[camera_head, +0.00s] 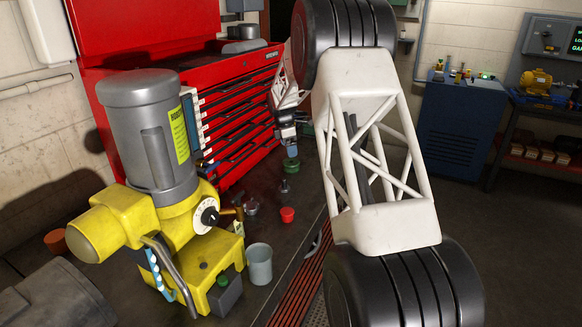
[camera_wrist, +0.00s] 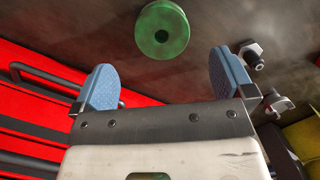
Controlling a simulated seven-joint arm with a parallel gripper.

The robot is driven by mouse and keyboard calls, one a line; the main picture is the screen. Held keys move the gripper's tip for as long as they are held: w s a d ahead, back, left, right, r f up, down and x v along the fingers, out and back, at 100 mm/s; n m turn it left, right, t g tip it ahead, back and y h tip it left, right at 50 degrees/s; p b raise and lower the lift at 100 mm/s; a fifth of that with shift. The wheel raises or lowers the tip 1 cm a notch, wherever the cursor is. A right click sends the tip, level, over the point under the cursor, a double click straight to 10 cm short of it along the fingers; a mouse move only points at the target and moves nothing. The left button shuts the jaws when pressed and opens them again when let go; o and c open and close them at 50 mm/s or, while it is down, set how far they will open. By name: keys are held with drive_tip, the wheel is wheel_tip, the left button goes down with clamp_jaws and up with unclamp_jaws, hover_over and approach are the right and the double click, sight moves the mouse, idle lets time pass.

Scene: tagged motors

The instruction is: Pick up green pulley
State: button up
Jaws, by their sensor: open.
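The green pulley (camera_wrist: 162,30) is a round disc with a small dark centre hole. It lies on the dark bench surface, ahead of my gripper's fingertips in the wrist view. In the head view the green pulley (camera_head: 291,165) shows just below my gripper (camera_head: 291,149), near the red tool chest. My gripper, also in the wrist view (camera_wrist: 164,78), is open, with its two blue-padded fingers spread wide and nothing between them. The pulley appears apart from both fingers. Its exact height below the fingertips cannot be told.
Two metal fittings (camera_wrist: 250,54) (camera_wrist: 278,103) lie right of the pulley. The red tool chest (camera_head: 240,115) stands close behind. A red part (camera_head: 288,214), a grey cup (camera_head: 259,264) and a large yellow-and-grey motor (camera_head: 150,150) stand nearer on the bench.

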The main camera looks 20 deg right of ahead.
sight(291, 162)
drive_tip(key=shift+f, duration=0.1)
drive_tip(key=shift+d+f, duration=0.2)
drive_tip(key=shift+f, duration=1)
drive_tip(key=shift+f, duration=0.15)
drive_tip(key=shift+s+d+f, duration=0.1)
drive_tip(key=shift+d+f, duration=0.05)
drive_tip(key=shift+f, duration=1.1)
drive_tip(key=shift+s+d+f, duration=0.1)
drive_tip(key=shift+d+f, duration=0.05)
drive_tip(key=shift+f, duration=1.05)
drive_tip(key=shift+w+r, duration=0.1)
drive_tip(key=c, duration=1.3)
